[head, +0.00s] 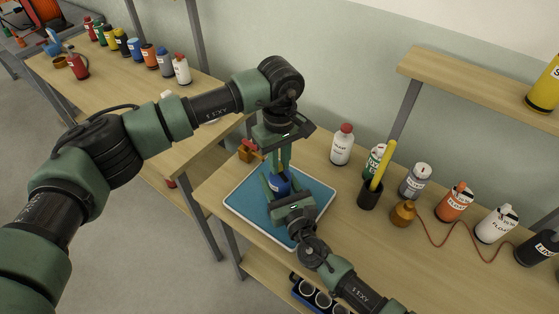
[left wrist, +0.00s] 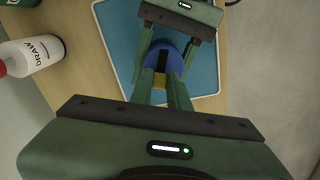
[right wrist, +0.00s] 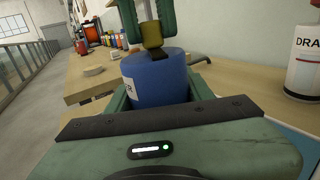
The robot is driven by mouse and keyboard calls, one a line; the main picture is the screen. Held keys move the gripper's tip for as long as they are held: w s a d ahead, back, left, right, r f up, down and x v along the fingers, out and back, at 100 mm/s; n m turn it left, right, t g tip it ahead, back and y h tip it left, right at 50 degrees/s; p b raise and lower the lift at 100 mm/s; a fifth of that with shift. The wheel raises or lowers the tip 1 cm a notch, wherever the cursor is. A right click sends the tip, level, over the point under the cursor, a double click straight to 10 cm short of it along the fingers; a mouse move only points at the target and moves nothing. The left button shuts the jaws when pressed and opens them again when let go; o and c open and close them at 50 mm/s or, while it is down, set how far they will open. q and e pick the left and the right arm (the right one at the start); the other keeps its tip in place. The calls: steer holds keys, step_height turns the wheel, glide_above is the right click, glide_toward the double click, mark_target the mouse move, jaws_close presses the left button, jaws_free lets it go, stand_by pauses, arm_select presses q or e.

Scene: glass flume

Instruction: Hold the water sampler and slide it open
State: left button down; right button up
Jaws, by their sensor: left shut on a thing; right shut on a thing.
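The water sampler shows as a blue cylinder (head: 279,185) with a white label, upright over the blue tray mat, and a brownish-yellow top piece (right wrist: 152,36). My left gripper (head: 279,166) comes from above and is shut on that top piece, which also shows in the left wrist view (left wrist: 160,82). My right gripper (head: 277,189) comes in low from the front and is shut around the blue body (right wrist: 158,80). The fingers hide part of the sampler. I cannot tell whether its base touches the mat.
The white-rimmed tray (head: 240,216) lies on the wooden bench. To its right stand a red-capped white bottle (head: 342,146), a black cup (head: 370,195) with a yellow rod, a brown jar (head: 403,213) and several labelled bottles. A shelf (head: 470,85) rises behind them.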

stand_by(0.7)
arm_select(q)
steer(key=shift+s+d, duration=0.45)
steer(key=shift+s, duration=0.25)
steer(key=shift+s+d, duration=0.4)
steer(key=shift+s, duration=0.25)
steer(key=c, duration=1.3)
jaws_free()
steer(key=shift+r, duration=0.1)
step_height(320, 180, up, 12)
steer(key=shift+f, duration=0.1)
arm_select(e)
steer(key=o, duration=1.6)
